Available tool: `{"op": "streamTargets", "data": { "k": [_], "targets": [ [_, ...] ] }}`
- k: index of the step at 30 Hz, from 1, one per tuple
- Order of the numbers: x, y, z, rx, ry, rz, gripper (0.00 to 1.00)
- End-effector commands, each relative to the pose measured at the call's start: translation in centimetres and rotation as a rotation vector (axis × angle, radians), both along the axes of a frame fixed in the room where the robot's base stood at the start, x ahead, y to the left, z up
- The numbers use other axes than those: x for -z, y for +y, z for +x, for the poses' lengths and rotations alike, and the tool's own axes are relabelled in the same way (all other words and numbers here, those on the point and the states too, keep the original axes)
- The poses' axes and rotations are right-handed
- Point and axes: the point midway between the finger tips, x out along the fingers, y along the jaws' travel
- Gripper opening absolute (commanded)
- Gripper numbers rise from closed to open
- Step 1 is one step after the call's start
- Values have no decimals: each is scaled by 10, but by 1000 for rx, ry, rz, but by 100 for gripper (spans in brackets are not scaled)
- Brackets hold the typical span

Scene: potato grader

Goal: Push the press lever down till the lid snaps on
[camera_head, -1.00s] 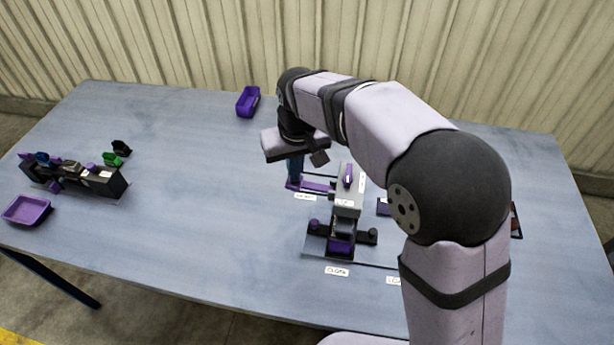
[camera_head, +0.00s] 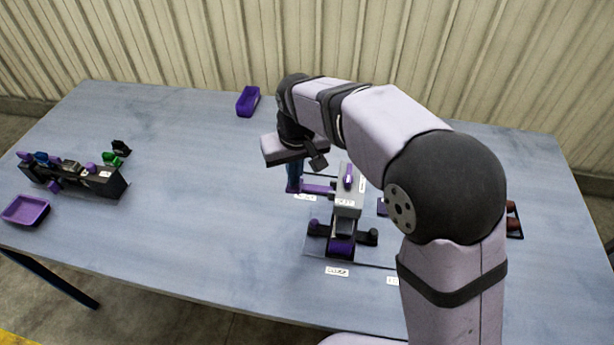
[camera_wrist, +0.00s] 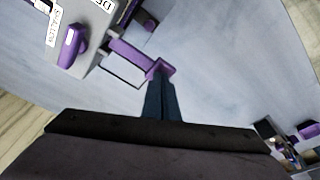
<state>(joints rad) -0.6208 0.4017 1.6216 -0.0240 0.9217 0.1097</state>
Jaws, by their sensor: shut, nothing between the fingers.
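The press is a grey upright machine (camera_head: 348,203) on a dark base right of the table's middle. Its purple lever (camera_head: 319,189) sticks out from the left side of the grey body. The lever also shows in the wrist view (camera_wrist: 132,56), ending in a small purple end plate. My gripper (camera_head: 293,188) is shut and empty, its dark blue fingers pointing down at the lever's outer end. In the wrist view, the closed fingertips (camera_wrist: 160,74) overlap that end and seem to touch it. I cannot make out a lid.
A dark rack with coloured parts (camera_head: 75,178) and a purple tray (camera_head: 25,210) are at the left. A purple bin (camera_head: 248,101) stands at the back. Small labels (camera_head: 337,271) lie before the press. The table between rack and press is clear.

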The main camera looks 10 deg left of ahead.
Motion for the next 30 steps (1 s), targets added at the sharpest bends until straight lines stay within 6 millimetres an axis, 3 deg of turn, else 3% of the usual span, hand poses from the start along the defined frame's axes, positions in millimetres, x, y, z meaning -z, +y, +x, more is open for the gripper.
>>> {"op": "streamTargets", "data": {
  "k": [17, 30],
  "targets": [
    [-2, 0, 0, 0, -1, 1, 0],
    [-28, 0, 1, 0, -3, 2, 0]
  ]
}}
